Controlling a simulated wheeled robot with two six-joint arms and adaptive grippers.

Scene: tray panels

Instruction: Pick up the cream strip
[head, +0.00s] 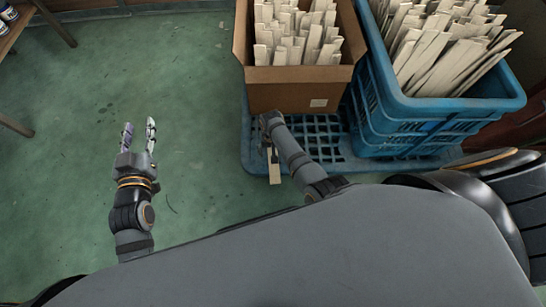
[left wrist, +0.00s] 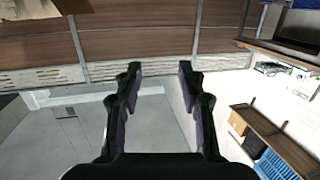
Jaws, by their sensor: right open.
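A cream strip (head: 275,170) shows in the head view at the front-left edge of the blue pallet, below the cardboard box. It stands lengthwise in the picture, with its upper end close to my right gripper (head: 267,143). The right gripper is open, and its fingers are small and dark here. I cannot tell whether the strip's end lies between them. My left gripper (head: 139,127) is open and empty above the green floor, well left of the strip. Its two spread fingers also show in the left wrist view (left wrist: 159,70), with nothing between them.
A cardboard box (head: 285,97) full of cream strips stands on the blue pallet (head: 253,158). Right of it, a blue crate (head: 430,105) holds many more strips. Green floor (head: 190,75) is clear on the left. A wooden table (head: 18,30) stands at the far left.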

